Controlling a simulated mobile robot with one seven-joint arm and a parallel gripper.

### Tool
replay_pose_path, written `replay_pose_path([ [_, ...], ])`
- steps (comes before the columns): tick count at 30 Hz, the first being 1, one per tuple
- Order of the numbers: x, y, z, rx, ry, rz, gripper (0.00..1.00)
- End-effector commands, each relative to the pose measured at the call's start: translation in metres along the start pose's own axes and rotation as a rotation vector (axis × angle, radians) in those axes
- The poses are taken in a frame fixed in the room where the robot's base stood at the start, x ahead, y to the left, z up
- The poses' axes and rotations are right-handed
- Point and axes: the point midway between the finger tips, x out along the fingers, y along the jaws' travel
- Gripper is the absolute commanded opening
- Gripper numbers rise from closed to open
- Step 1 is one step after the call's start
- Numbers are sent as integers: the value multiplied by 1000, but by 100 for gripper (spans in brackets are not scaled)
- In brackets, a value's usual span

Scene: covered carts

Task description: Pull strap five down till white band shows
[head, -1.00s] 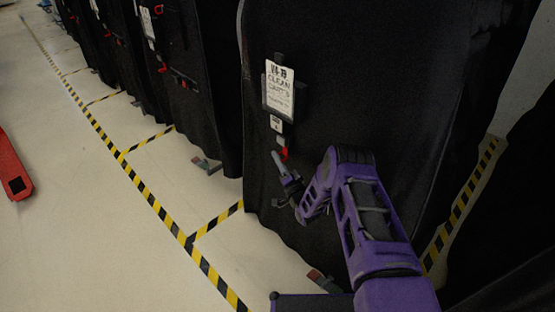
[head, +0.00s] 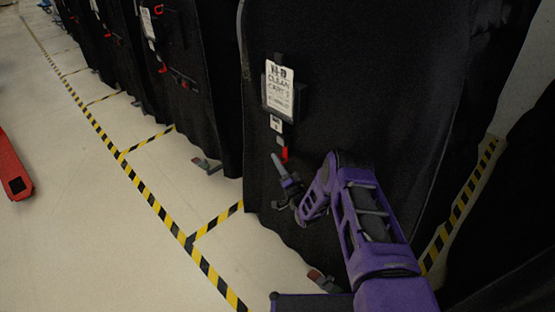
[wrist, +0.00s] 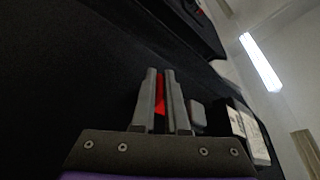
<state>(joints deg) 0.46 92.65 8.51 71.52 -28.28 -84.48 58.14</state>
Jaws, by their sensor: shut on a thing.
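A red strap (head: 285,155) hangs on the front of a black covered cart (head: 370,100), below a small white tag (head: 276,124) whose number I cannot read clearly. My gripper (head: 277,161) is low on the cover at the strap's lower end. In the wrist view its two grey fingers (wrist: 163,88) are close together with the red strap (wrist: 159,92) pinched between them. The fingers hide part of the strap. No white band is visible on it.
A white label card (head: 279,88) in a dark holder is above the tag. More black covered carts (head: 190,110) stand to the left. Yellow-black floor tape (head: 145,190) marks the bays, and a red object (head: 14,165) lies at the far left.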

Motion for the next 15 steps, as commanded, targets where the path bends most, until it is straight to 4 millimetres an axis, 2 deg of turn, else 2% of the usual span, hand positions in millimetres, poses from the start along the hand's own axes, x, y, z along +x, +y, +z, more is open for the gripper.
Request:
replay_pose_path([
  [1,-4,10,7,3,-3,5,0],
  [9,-15,52,33,1,-3,6,0],
  [15,-20,73,46,1,-3,7,0],
])
